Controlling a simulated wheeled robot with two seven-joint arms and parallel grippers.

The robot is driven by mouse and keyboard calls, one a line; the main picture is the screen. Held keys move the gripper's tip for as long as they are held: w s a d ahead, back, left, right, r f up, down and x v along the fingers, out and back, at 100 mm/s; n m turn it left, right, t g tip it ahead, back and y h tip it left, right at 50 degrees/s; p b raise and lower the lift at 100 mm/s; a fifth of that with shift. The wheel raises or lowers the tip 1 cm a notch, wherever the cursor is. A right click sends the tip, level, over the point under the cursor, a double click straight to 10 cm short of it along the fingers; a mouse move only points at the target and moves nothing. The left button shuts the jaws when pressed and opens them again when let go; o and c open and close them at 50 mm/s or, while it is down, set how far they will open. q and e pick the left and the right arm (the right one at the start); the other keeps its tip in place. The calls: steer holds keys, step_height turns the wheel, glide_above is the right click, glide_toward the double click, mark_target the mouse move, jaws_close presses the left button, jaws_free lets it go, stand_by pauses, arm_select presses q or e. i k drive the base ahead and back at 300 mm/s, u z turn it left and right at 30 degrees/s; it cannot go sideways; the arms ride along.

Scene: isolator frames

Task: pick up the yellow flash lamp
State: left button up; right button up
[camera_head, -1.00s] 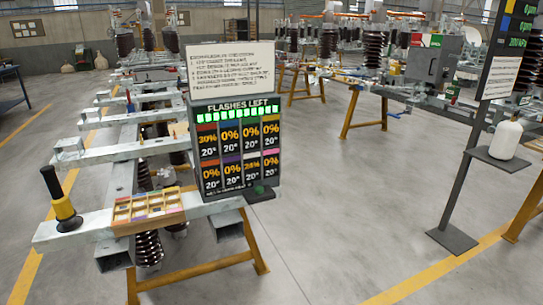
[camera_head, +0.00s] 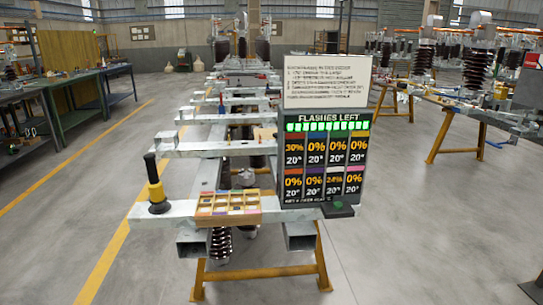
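The yellow flash lamp (camera_head: 156,188) stands upright on the left end of the front grey metal beam (camera_head: 281,215). It has a yellow body, a black upper part and a dark round base. Nothing touches it from the sides. Neither of my grippers is in the head view.
A wooden compartment tray (camera_head: 228,206) with small coloured pieces sits right of the lamp. Beside it stands a display panel (camera_head: 323,155) reading "FLASHES LEFT". Yellow trestle legs (camera_head: 324,260) support the frame. Workbenches (camera_head: 75,105) line the left. The floor (camera_head: 60,225) in front and left is open.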

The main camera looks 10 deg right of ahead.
mark_target(158, 199)
steer(key=z, duration=0.4)
steer(key=i, duration=1.35)
steer(key=u, duration=0.55)
